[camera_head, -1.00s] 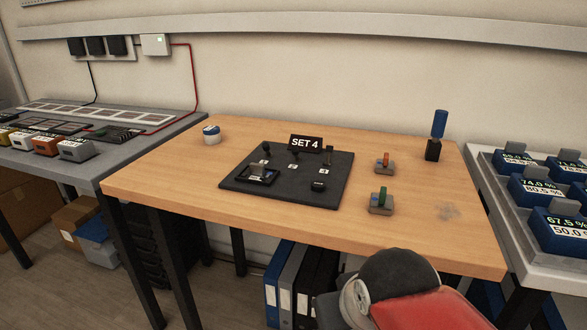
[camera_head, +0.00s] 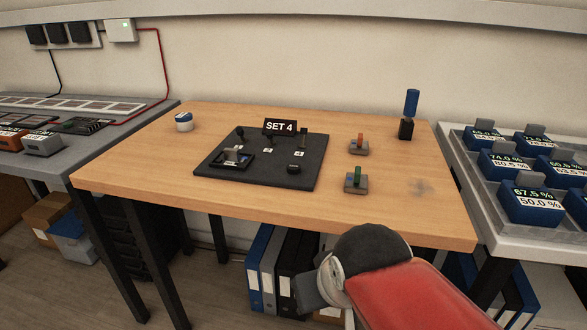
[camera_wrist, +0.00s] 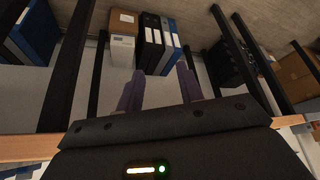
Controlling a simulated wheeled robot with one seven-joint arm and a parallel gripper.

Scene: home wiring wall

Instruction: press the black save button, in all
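A dark panel (camera_head: 275,175) lies on the wooden table under a "SET 4" sign (camera_head: 280,127). A low black block (camera_head: 297,167) at the panel's front right looks like the black button; no save label is readable. The panel also bears a framed piece (camera_head: 233,156) at the left and small levers with white number tags at the back. In the wrist view my gripper (camera_wrist: 160,84) has its two fingers apart with nothing between them. It faces the space under the table, away from the panel, which does not show there.
A green-topped block (camera_head: 355,181), an orange-topped block (camera_head: 359,146), a blue-handled tool in a black stand (camera_head: 411,112) and a round white-blue pot (camera_head: 184,122) stand on the table (camera_head: 140,160). Binders (camera_head: 285,265) stand below. Side benches flank it.

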